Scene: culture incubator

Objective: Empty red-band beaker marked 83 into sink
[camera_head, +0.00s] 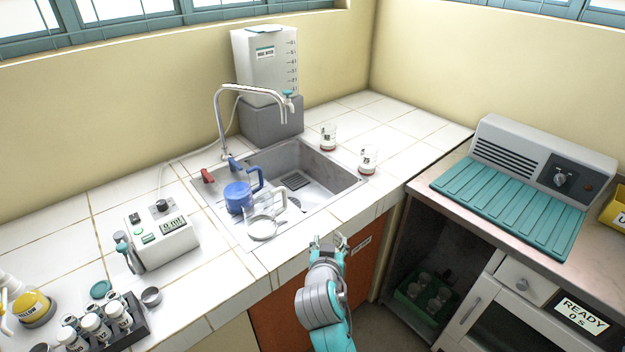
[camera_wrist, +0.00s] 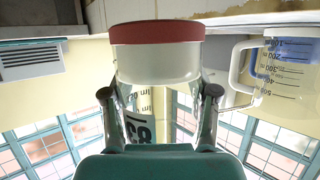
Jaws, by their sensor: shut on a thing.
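The red-band beaker (camera_wrist: 155,62) is between my gripper's fingers in the wrist view, where the scene appears upside down. Its red band is at the base, with a pale layer next to it, and a label reading 83 shows between the fingers. It looks upright. My gripper (camera_wrist: 160,95) is shut on it. In the head view my gripper (camera_head: 328,242) is in front of the counter edge, right of the sink's near corner; the held beaker is not clearly visible there. The sink (camera_head: 330,178) is set in the white tiled counter, below a curved tap (camera_head: 222,120).
A blue jug (camera_head: 238,197) and a clear jug (camera_head: 262,228) stand at the sink's near left. Two red-based beakers (camera_head: 328,137) (camera_head: 368,160) stand right of the sink. A water tank (camera_head: 268,62) is behind. A meter (camera_head: 160,238) and bottle rack (camera_head: 100,330) are left.

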